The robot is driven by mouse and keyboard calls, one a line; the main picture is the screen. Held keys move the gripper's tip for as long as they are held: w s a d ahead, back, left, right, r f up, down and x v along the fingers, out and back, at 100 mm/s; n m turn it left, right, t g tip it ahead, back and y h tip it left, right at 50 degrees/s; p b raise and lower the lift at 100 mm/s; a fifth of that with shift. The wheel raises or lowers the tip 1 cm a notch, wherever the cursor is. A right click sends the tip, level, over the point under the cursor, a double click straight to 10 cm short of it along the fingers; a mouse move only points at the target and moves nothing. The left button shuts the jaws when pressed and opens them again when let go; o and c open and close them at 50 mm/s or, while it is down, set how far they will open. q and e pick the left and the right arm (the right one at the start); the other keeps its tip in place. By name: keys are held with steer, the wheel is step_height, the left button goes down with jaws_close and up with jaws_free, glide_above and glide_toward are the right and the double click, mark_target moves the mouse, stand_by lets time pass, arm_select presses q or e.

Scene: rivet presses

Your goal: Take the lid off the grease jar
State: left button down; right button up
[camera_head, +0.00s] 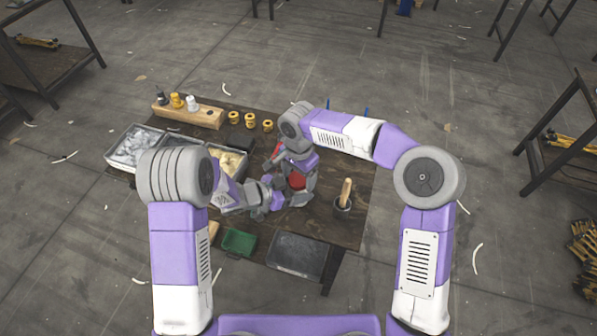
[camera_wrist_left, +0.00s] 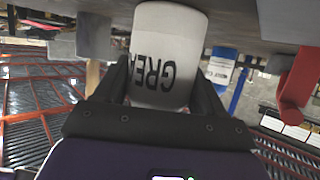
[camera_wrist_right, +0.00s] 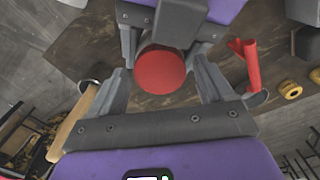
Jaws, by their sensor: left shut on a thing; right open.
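The grease jar (camera_wrist_left: 168,55) is pale grey with dark lettering that reads "GRE", upside down in the left wrist view. My left gripper (camera_wrist_left: 165,88) is shut on it from the sides. The red round lid (camera_wrist_right: 160,70) shows from above in the right wrist view, and also in the head view (camera_head: 297,181), partly covered by my grippers. My right gripper (camera_wrist_right: 162,62) is open, with its fingers on either side of the lid; I cannot tell whether they touch it. The jar body is mostly hidden in the head view.
A pot with a wooden handle (camera_head: 345,192) stands right of the grippers. Trays line the table's left side; a green tray (camera_head: 239,241) and a dark tray (camera_head: 298,254) lie at the front. Yellow rings (camera_head: 250,120) and a wooden block with bottles (camera_head: 190,115) stand behind.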

steer(key=shift+c, duration=0.3)
steer(key=c, duration=1)
steer(key=n, duration=0.3)
steer(key=shift+n, duration=0.3)
steer(key=o, duration=1.1)
steer(key=shift+o, duration=0.2)
